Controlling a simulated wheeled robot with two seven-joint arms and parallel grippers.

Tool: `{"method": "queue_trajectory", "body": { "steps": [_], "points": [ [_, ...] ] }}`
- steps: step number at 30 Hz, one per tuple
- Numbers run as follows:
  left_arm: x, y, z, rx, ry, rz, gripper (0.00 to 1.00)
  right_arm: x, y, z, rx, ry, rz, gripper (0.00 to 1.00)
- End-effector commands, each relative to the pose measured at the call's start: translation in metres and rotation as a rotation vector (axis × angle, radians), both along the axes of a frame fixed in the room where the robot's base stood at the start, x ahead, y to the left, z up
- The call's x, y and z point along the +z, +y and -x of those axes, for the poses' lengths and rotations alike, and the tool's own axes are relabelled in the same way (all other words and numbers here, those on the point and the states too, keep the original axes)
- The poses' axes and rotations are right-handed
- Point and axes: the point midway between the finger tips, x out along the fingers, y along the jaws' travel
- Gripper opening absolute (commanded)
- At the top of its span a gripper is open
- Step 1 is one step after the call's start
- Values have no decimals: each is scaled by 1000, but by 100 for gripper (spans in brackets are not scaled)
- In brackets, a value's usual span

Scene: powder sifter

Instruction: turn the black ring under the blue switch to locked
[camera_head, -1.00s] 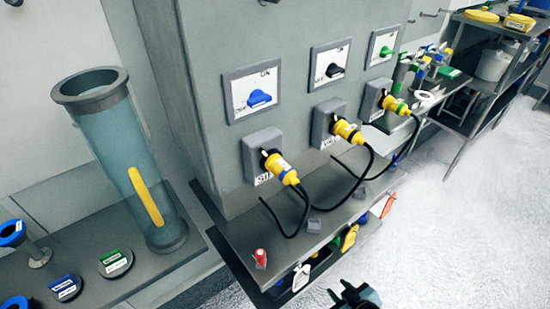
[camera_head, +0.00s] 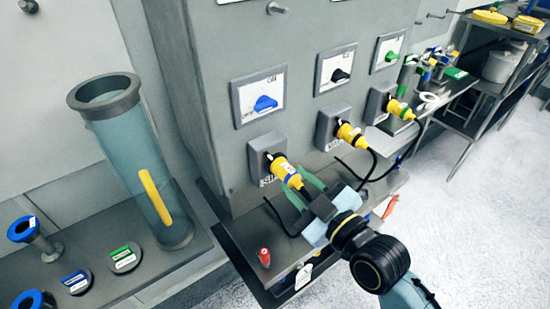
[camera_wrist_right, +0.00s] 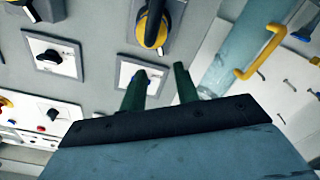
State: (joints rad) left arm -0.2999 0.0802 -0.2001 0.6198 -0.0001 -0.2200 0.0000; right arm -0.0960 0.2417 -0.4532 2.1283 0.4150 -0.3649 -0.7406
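The blue switch (camera_head: 265,103) sits on a white plate on the grey cabinet; it also shows in the right wrist view (camera_wrist_right: 143,78). Below it, a yellow plug (camera_head: 284,172) with a black cable is in a grey socket box. The black ring (camera_head: 268,160) is around the plug's base at the socket, small and partly hidden. In the right wrist view the yellow plug (camera_wrist_right: 153,26) is at the top, with dark parts around it. My right gripper (camera_head: 294,179) is open, its green fingers near the plug's cable end; contact cannot be told. My left gripper is not in view.
Two more yellow plugs (camera_head: 350,134) (camera_head: 399,110) sit to the right, below a black and a green switch. A grey shelf (camera_head: 245,240) with a red item (camera_head: 264,257) lies below. A clear tube (camera_head: 125,150) stands left. The floor at right is clear.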

Motion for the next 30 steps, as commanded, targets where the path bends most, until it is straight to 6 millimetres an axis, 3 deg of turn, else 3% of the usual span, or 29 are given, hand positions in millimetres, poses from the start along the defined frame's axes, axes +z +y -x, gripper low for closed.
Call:
{"method": "queue_trajectory", "body": {
  "steps": [9, 15, 24, 30],
  "points": [
    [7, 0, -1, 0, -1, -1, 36, 1, 36, -50, -1, 1, -2, 31],
    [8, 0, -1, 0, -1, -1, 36, 0, 45, -62, 0, 2, -1, 31],
    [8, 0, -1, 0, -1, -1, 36, -1, 46, -63, -1, 1, 0, 31],
    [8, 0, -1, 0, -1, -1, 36, -1, 46, -63, -1, 3, -1, 7]
  ]
}}
